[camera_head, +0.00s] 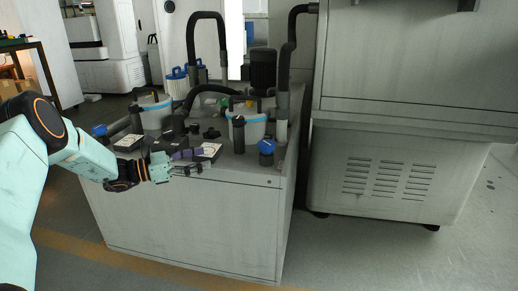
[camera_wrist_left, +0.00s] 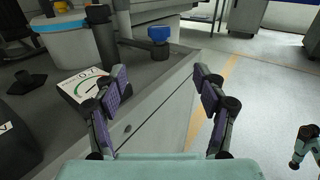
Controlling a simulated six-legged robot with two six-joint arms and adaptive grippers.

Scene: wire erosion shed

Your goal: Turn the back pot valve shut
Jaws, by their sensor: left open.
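Two pale pots with blue bands stand on a grey cabinet (camera_head: 190,225), one at the left (camera_head: 155,115) and one at the right (camera_head: 250,127). A blue-handled black valve (camera_head: 266,148) is by the right pot, near the cabinet's right end. Another blue handle (camera_head: 99,131) is by the left pot. I cannot tell which is the back pot valve. My left gripper (camera_head: 200,168) is open and empty at the cabinet's front edge. In the left wrist view, a blue valve handle (camera_wrist_left: 159,34) is ahead, beyond and apart from the open fingers (camera_wrist_left: 158,88).
A white dial card (camera_wrist_left: 86,84) lies left of the fingers, partly covered by one. Black hoses (camera_head: 208,18) rise behind the pots. A large grey machine (camera_head: 400,175) stands close to the cabinet's right. Floor with an orange line (camera_wrist_left: 208,92) lies in front.

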